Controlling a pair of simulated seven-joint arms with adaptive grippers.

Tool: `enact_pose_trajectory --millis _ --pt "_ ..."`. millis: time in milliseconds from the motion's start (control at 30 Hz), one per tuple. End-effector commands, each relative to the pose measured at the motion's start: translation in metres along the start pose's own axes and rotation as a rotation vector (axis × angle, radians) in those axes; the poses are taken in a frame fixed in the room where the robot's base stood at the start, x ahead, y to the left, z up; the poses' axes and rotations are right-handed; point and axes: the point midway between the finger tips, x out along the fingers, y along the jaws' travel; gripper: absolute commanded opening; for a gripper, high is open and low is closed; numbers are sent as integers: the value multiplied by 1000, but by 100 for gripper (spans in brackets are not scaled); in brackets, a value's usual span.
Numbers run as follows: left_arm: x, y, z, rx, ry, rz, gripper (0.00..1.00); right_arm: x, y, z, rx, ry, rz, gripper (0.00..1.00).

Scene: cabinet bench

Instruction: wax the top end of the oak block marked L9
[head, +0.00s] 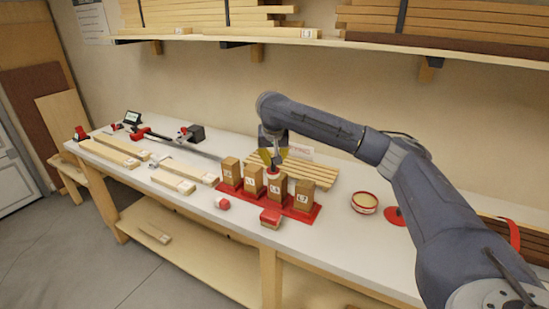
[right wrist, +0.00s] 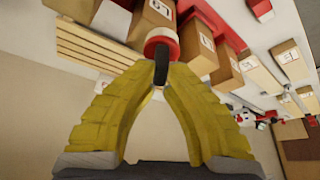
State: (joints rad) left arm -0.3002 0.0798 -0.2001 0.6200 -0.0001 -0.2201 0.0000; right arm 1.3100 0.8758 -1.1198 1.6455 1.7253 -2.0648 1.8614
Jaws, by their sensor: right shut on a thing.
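Several upright oak blocks with white labels stand in a row on a red base (head: 318,213) on the bench. The third block from the left (head: 277,190) appears marked L9, though its label is small. It also shows in the right wrist view (right wrist: 150,24). My right gripper (head: 271,152) is shut on the dark handle of a red-and-white applicator (right wrist: 160,42). The applicator points down at that block's top end; I cannot tell whether it touches. An open round tin (head: 364,203) with pale contents stands right of the base. My left gripper is out of view.
A red lid (head: 395,215) lies beside the tin. Wooden slats (head: 310,170) lie behind the blocks. A shelf (head: 230,37) of boards runs above.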

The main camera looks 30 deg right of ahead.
Motion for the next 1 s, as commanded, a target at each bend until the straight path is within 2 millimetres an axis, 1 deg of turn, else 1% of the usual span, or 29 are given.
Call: enact_pose_trajectory --millis 400,533,667,1000 --pt "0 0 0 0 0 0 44 -4 20 10 -1 -2 1 0" --pt "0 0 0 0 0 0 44 -4 23 12 -1 -2 1 0" --pt "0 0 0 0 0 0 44 -2 25 8 1 -2 2 0" --pt "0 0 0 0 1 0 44 4 35 -8 1 -1 2 0"
